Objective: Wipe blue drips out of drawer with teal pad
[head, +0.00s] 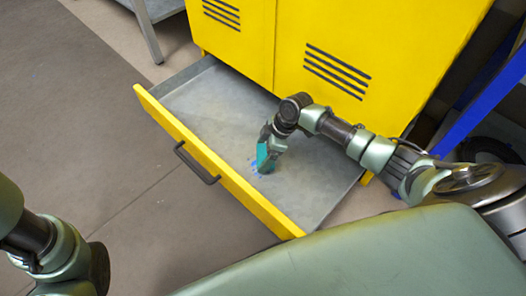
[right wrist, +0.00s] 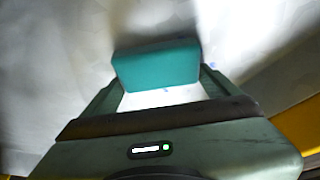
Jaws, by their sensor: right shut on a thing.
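The drawer (head: 200,100) of the yellow cabinet is pulled open, with a grey metal floor and a yellow front. My right gripper (head: 267,146) reaches down into it and is shut on the teal pad (head: 265,157). The pad is at the drawer floor; whether it presses on it is hard to tell. Blue drips (head: 256,169) show on the floor right beside the pad, partly hidden by it. In the right wrist view the teal pad (right wrist: 157,66) sits between both fingers (right wrist: 160,82). My left arm shows at the lower left, its gripper out of view.
The yellow cabinet (head: 370,35) with vent slots rises behind the drawer. The drawer front has a dark handle (head: 197,163). A blue frame (head: 485,105) stands at the right and a grey metal table leg (head: 147,30) at the upper left. The brown floor at left is clear.

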